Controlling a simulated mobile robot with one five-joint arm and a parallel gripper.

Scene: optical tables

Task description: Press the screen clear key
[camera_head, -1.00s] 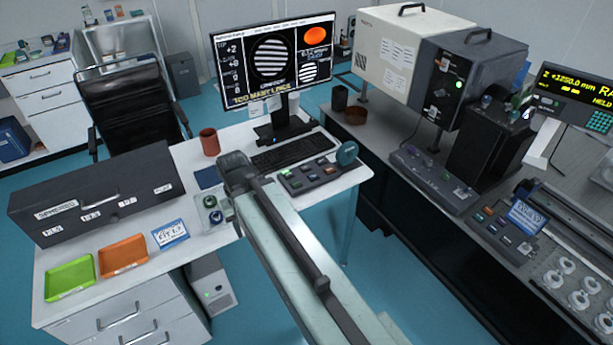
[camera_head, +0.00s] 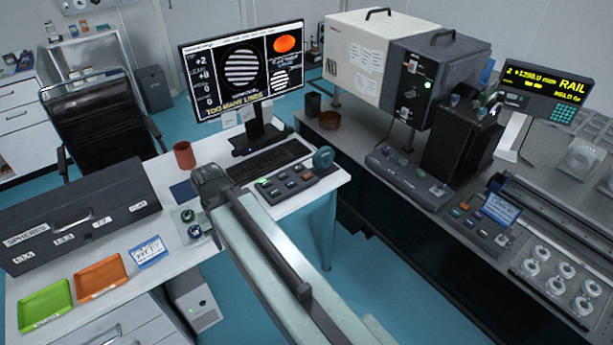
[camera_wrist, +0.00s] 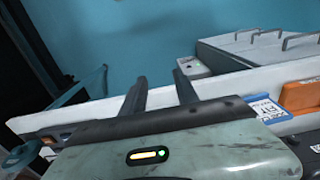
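A dark key panel (camera_head: 300,187) lies on the white desk in front of the keyboard, with a lit green key, an orange key and several grey ones. A second key panel (camera_head: 466,231) with a small blue screen stands on the right-hand table. The key labels are too small to read, so I cannot tell which key is screen clear. The monitor (camera_head: 243,68) shows striped discs and "TOO MANY LINES". In the wrist view my gripper (camera_wrist: 160,82) has its two dark fingers apart, with nothing between them. In the head view my arm reaches up beside the desk panel; the fingertips are hidden.
On the desk are a keyboard (camera_head: 268,161), a red cup (camera_head: 184,155), a dark case (camera_head: 85,225), a green tray (camera_head: 45,305) and an orange tray (camera_head: 101,277). A large boxed instrument (camera_head: 362,45) stands on the right-hand table. Blue floor (camera_head: 350,285) lies between the tables.

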